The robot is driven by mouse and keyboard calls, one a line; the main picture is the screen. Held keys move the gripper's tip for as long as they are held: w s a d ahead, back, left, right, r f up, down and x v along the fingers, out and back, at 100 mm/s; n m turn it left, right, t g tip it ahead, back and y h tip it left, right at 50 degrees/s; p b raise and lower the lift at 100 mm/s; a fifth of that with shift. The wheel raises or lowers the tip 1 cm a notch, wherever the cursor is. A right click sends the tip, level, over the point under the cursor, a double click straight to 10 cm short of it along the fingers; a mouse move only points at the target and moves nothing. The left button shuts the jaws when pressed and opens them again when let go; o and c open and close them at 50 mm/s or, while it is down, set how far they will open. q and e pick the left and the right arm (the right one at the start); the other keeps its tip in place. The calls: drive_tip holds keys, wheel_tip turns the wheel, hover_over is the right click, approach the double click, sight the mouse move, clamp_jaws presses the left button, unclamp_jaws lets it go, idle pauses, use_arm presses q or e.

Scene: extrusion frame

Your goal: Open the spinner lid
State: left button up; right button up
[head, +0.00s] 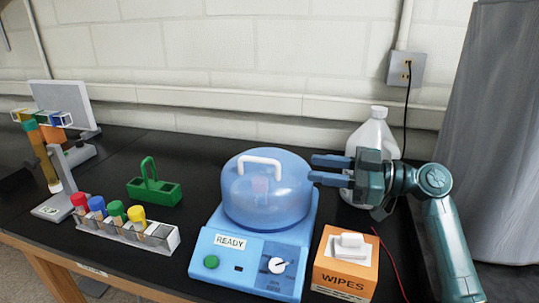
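The spinner (245,248) is a light blue machine on the black bench, with a READY label, a green button and a dial on its front. Its lid (243,204) is a see-through blue dome, down on the body. A white handle (259,161) arches over the lid's top. My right gripper (313,168) is right of the lid, its two blue fingers pointing left, apart and with nothing between them. The fingertips show close to the dome's right edge; I cannot tell whether they touch it. My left gripper is not in view.
An orange WIPES box (345,264) stands right of the spinner. A white jug (373,134) is behind my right gripper. A rack of capped tubes (130,234), a green carrier (155,190) and a stand (58,170) are to the left.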

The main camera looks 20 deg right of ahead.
sight(272, 162)
drive_tip(key=p+x, duration=0.3)
drive_tip(key=x, duration=0.6)
drive_tip(key=shift+w+a+r, duration=0.1)
drive_tip(key=shift+w+a, duration=0.1)
drive_tip(key=shift+w+a+p, duration=0.3)
drive_tip(key=shift+a, duration=0.1)
clamp_jaws()
